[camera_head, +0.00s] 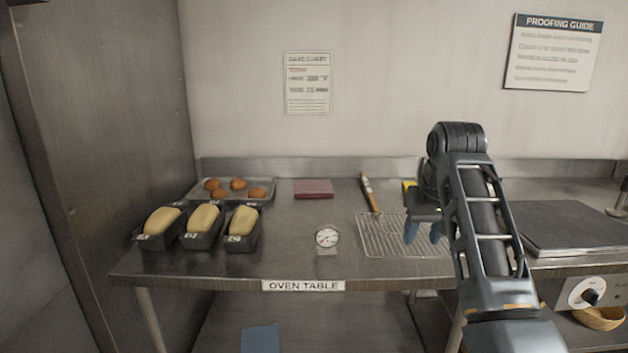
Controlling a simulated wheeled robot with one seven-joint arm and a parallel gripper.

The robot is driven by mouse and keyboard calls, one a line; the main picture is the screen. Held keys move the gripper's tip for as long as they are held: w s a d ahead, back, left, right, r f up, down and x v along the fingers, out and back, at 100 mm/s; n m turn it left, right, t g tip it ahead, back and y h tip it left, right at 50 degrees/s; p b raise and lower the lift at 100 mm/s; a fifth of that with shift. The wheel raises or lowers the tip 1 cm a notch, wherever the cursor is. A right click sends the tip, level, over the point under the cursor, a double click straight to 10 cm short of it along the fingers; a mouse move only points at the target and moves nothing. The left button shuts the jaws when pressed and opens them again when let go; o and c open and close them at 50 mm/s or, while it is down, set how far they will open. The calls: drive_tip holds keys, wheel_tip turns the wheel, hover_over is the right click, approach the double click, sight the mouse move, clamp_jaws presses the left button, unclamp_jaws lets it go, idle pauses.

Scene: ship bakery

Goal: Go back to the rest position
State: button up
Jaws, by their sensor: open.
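My gripper (424,234) is at the right of the centre, its blue fingertips apart and pointing down over the right part of a wire cooling rack (385,238). I see nothing between the fingers. My arm hides the right end of the rack and some of the table behind it. The steel oven table (290,262) stretches across the view, with a sign on its front edge. The rest position itself is not marked by anything in view.
Three loaf tins with pale dough (203,220) stand at the left, before a tray of rolls (265,184). A dial thermometer (327,237), red block (313,188) and wooden-handled tool (370,194) lie mid-table. A dark flat plate (575,228) is right. Table between tins and rack is mostly clear.

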drive_tip(key=s+d+f+t, duration=0.1)
drive_tip(key=s+f, duration=0.3)
drive_tip(key=f, duration=0.6)
drive_tip(key=s+f+t, duration=0.1)
drive_tip(key=s+f, duration=0.4)
drive_tip(key=f, duration=0.5)
drive_tip(key=s+f+t, duration=0.2)
drive_tip(key=s+f, duration=0.2)
drive_tip(key=s, duration=0.4)
drive_tip(key=s+f+t, duration=0.1)
drive_tip(key=s+f, duration=0.3)
drive_tip(key=s, duration=0.5)
drive_tip(key=s+r+t, duration=0.2)
drive_tip(key=s, duration=0.7)
drive_tip(key=s+r+t, duration=0.1)
drive_tip(key=s+r, duration=0.1)
drive_tip(key=s, duration=0.7)
drive_tip(key=s+a+r+t, duration=0.1)
drive_tip(key=s+r+t, duration=0.1)
drive_tip(key=s+r, duration=1.1)
drive_tip(key=shift+s+r+t, duration=0.25)
drive_tip(key=shift+r+t, duration=0.15)
drive_tip(key=shift+r, duration=0.5)
